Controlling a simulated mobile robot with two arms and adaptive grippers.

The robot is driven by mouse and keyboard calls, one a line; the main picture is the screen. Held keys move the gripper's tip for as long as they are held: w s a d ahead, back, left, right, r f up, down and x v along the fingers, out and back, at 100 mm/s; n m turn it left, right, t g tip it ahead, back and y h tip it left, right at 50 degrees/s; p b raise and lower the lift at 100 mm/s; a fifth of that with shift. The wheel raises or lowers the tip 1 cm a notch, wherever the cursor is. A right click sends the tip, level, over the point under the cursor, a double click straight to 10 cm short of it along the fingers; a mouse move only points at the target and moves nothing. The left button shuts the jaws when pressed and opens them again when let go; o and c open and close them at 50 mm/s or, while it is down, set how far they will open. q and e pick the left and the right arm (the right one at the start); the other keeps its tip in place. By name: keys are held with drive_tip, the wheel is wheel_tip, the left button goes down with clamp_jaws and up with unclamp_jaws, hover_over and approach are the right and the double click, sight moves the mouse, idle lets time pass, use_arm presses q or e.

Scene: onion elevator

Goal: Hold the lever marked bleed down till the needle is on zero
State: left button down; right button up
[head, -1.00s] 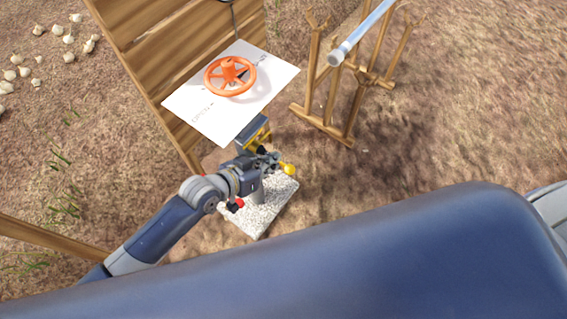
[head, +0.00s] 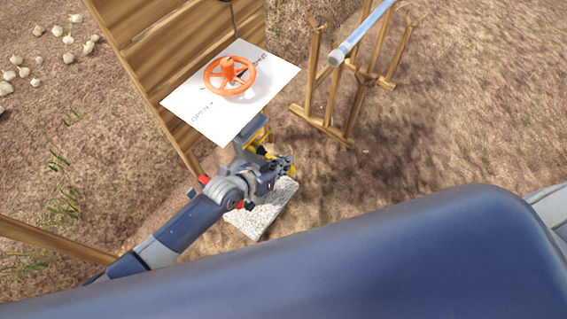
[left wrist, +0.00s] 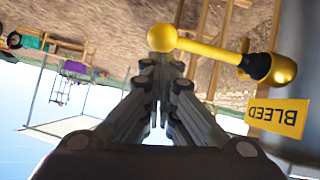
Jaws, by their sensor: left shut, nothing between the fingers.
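The yellow lever with a ball knob (left wrist: 162,38) crosses the top of the left wrist view. Its rod runs right to a black collar and yellow pivot, with a yellow BLEED tag (left wrist: 277,113) upside down below. My left gripper (left wrist: 161,62) is shut and empty, its fingertips right at the knob. I cannot tell whether they touch. In the head view the left gripper (head: 286,164) covers most of the lever, above a pale speckled block (head: 265,217). No gauge needle is visible. My right gripper is not in view.
An orange handwheel (head: 230,76) sits on a white plate (head: 185,98) beside a wooden board wall (head: 150,50), close beyond the left arm. A wooden rack (head: 350,95) with a pale blue pipe (head: 362,35) stands at right. Open dirt lies between rack and arm.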

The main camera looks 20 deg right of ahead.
use_arm(q)
drive_tip(key=shift+s+d+f, duration=0.1)
drive_tip(key=shift+s+f, duration=0.05)
drive_tip(key=shift+f, duration=0.15)
drive_tip(key=shift+s+f+m+y+p, duration=0.1)
drive_tip(key=shift+f+m+y+p, duration=0.2)
drive_tip(key=shift+p, duration=0.1)
drive_tip(key=shift+s+d+f+m+t+y+b, duration=0.15)
drive_tip(key=shift+f+m+t+y+b, duration=0.3)
drive_tip(key=shift+f, duration=0.85)
drive_tip(key=shift+s+d+f+m+t+y+b, duration=0.15)
drive_tip(key=shift+f+m+t, duration=0.45)
drive_tip(key=shift+f, duration=0.7)
idle(0.8)
drive_tip(key=shift+r, duration=0.1)
